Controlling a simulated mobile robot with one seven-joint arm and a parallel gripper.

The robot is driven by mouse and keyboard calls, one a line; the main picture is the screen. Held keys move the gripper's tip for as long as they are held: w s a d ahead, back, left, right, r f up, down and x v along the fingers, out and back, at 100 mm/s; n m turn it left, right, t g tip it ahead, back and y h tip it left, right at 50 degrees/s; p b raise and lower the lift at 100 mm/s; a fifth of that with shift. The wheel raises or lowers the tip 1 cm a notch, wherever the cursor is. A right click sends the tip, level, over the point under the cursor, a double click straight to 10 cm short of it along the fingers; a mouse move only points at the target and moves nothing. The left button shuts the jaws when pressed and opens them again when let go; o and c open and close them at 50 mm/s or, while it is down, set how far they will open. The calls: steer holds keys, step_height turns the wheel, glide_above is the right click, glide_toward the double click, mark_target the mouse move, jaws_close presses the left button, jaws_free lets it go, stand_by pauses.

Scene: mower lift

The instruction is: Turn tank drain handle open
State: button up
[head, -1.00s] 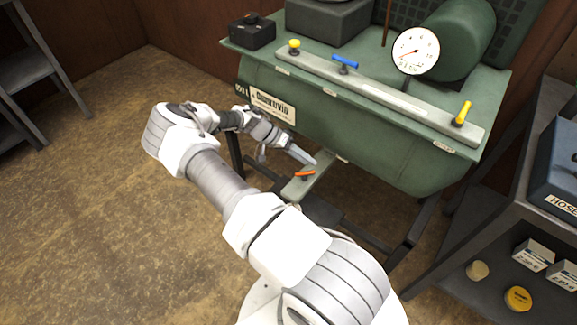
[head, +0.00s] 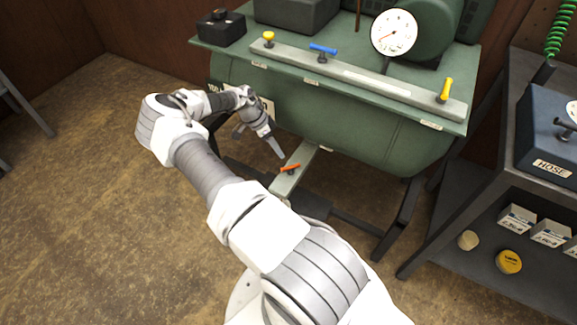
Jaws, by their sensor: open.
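The drain handle is a small orange lever (head: 289,169) on a pale green bracket (head: 284,184) low under the front of the green tank (head: 370,140). My gripper (head: 262,146) is open and points down to the right, just above and left of the orange lever. A gap shows between the fingers and the lever, and nothing is between the fingers. My arm hides part of the tank's lower left and its label. A yellow knob (head: 268,37), a blue handle (head: 323,49) and a yellow handle (head: 446,89) stand on the rail above.
A round white gauge (head: 394,32) stands behind the rail. A dark shelf unit on the right holds a blue hose box (head: 551,150), small boxes (head: 550,233) and a yellow tin (head: 508,262). Dark tank legs (head: 399,222) stand near the bracket. Floor at left is clear.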

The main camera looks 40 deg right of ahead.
mark_target(291, 168)
steer(key=b+x, duration=0.1)
steer(key=x, duration=0.8)
steer(key=shift+s+d+f+b, duration=0.1)
steer(key=shift+f+b, duration=0.2)
steer(key=shift+b, duration=0.1)
steer(key=shift+c, duration=0.3)
jaws_close()
